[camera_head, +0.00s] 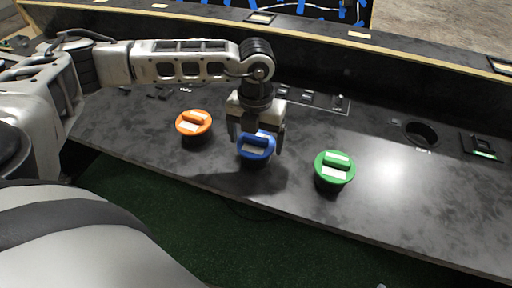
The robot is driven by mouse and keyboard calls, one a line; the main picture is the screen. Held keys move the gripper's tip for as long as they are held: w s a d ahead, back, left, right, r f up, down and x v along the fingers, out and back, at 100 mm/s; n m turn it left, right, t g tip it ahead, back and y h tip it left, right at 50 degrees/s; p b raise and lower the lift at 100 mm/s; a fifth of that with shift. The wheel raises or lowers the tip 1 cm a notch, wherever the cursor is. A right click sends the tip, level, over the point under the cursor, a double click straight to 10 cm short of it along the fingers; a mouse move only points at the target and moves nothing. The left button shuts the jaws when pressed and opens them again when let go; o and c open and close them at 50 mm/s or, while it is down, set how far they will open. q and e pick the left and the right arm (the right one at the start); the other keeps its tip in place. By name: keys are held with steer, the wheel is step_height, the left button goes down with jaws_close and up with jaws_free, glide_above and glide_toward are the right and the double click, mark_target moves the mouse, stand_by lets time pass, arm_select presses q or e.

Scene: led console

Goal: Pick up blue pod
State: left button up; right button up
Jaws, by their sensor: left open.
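The blue pod (257,150) is a round cap with a raised handle bar and pale labels, set on the dark console top. My left gripper (256,135) points down over it, open, with one finger on each side of the pod's handle. I cannot tell whether the fingers touch the pod. The gripper hides part of the pod's far side. My right gripper is not in view.
An orange pod (194,123) stands to the left and a green pod (334,168) to the right on the console (390,190). A round hole (420,134) and a small panel (484,147) lie farther right. A raised ledge runs along the back.

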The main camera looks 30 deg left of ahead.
mark_target(256, 144)
arm_select(q)
steer(key=shift+a+f, duration=0.1)
steer(key=shift+f, duration=1.85)
steer(key=shift+w, duration=0.1)
steer(key=c, duration=0.6)
steer(key=shift+r, duration=0.2)
